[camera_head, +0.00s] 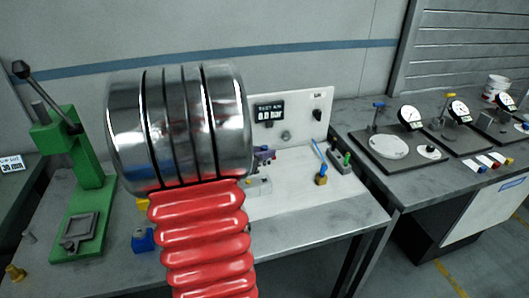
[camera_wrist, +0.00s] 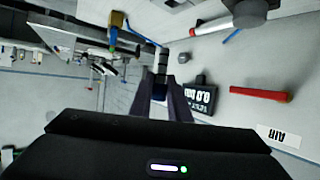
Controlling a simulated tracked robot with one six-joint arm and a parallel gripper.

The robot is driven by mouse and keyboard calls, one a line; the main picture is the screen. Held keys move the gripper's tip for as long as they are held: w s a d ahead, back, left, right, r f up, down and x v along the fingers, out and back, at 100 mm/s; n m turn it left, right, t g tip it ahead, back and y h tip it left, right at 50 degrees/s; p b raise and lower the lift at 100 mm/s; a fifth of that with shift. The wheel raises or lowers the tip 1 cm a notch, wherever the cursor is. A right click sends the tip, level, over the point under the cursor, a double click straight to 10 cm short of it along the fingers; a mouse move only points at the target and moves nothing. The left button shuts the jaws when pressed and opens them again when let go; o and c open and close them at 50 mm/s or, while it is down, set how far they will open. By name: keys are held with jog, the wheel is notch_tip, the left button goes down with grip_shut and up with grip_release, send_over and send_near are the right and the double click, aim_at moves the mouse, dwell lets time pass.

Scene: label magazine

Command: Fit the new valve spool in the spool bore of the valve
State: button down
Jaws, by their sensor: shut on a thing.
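In the wrist view my gripper (camera_wrist: 162,84) is shut on a slim steel spool (camera_wrist: 161,60) with dark grooves. The spool stands out beyond the fingertips, toward the top of the picture. In the head view only a small purple part of my gripper (camera_head: 264,154) shows, just right of my large steel and red arm links. A pale block (camera_head: 258,187) below it may be the valve; my arm hides much of it. The bore does not show in either view, and I cannot tell whether the spool touches anything.
A pressure panel (camera_head: 290,115) stands behind the bench. A green press (camera_head: 80,190) stands at left. A blue-and-yellow tool (camera_head: 321,177) and a green-topped fixture (camera_head: 344,160) sit right. Dial gauge stations (camera_head: 410,117) fill the right bench. The front right bench top is clear.

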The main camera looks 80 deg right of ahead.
aim_at(264, 165)
jog(key=shift+f, duration=2.65)
jog(key=shift+f, duration=2.1)
jog(key=shift+r, duration=0.2)
jog(key=shift+r, duration=0.6)
jog(key=shift+r, duration=0.35)
jog(key=shift+r, duration=0.35)
jog(key=shift+r, duration=0.35)
jog(key=shift+f, duration=0.35)
dwell(1.1)
